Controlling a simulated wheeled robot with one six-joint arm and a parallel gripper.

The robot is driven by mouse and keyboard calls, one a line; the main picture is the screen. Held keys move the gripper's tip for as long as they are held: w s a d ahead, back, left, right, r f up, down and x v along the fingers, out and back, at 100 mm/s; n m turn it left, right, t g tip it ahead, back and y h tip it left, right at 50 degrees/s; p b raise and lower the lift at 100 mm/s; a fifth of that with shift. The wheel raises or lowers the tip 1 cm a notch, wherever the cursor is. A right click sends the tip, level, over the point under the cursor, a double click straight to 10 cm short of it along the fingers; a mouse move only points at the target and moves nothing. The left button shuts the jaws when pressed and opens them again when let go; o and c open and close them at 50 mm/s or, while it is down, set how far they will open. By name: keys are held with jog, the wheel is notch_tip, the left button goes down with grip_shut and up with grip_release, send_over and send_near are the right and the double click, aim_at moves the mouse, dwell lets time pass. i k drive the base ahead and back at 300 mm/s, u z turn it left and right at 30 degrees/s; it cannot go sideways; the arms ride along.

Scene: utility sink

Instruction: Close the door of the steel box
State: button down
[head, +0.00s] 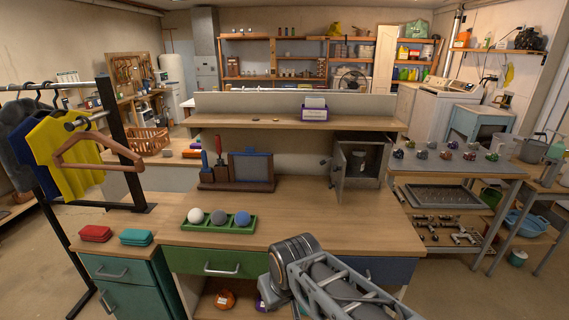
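The steel box (371,160) stands at the back right of the wooden workbench, under the raised shelf. Its door (338,171) stands open, swung out toward the front at the box's left side. A pale object (359,160) shows inside the box. My arm reaches in from the bottom of the view, in front of the bench and well short of the box. My gripper itself does not show, so its state and anything in it are hidden.
A green tray (218,226) with three balls lies at the bench's front left. A wooden tool holder (237,184) stands behind it. The bench top (310,215) in front of the box is clear. A metal table (470,167) with several small items stands to the right.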

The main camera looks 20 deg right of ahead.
aim_at(340, 161)
jog(key=u, duration=0.1)
jog(key=i, duration=1.1)
jog(key=z, duration=0.35)
